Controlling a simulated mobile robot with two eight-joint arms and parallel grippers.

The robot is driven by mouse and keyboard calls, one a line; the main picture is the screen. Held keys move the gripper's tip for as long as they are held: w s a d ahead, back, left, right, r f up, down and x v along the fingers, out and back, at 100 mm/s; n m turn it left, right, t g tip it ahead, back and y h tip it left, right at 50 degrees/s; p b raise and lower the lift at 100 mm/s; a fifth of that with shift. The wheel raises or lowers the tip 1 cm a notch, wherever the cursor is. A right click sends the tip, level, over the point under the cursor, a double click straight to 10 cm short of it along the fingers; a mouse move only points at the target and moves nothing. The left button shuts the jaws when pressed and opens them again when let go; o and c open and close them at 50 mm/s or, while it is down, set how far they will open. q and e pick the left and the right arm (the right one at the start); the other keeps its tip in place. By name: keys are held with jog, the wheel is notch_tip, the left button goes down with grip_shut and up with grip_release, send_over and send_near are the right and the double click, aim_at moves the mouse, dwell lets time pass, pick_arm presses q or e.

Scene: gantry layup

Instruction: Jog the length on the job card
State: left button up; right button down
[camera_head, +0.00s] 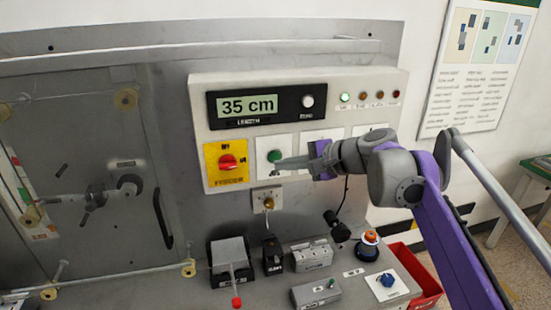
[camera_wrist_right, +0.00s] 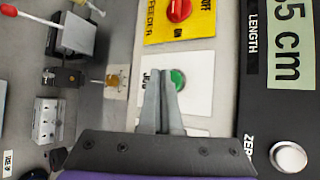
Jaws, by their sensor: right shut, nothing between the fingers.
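The length display (camera_head: 249,105) reads 35 cm; part of it shows sideways in the right wrist view (camera_wrist_right: 286,40). A round zero button (camera_head: 307,101) sits right of it, and it also shows in the right wrist view (camera_wrist_right: 288,157). The green jog button (camera_head: 274,155) is on a white plate below the display. My right gripper (camera_head: 279,165) is shut and empty, its fingertips at the green button's edge. In the right wrist view the fingertips (camera_wrist_right: 163,72) partly overlap the button (camera_wrist_right: 178,79); I cannot tell whether they touch it. My left gripper is out of view.
A red feeder switch (camera_head: 228,162) on a yellow plate is left of the jog button. A brass-coloured knob (camera_head: 268,203) is below. Small lamps (camera_head: 345,97) line the upper right, the first lit green. A red-tipped lever (camera_head: 236,300) and an orange-topped knob (camera_head: 369,238) stand on the lower ledge.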

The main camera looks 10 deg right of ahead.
jog(key=shift+w, duration=0.5)
jog(key=shift+w+p, duration=0.4)
dwell(0.8)
dwell(1.3)
jog(key=shift+s, duration=0.85)
jog(key=shift+s+d, duration=0.1)
jog(key=shift+s, duration=2.4)
jog(key=shift+f, duration=0.1)
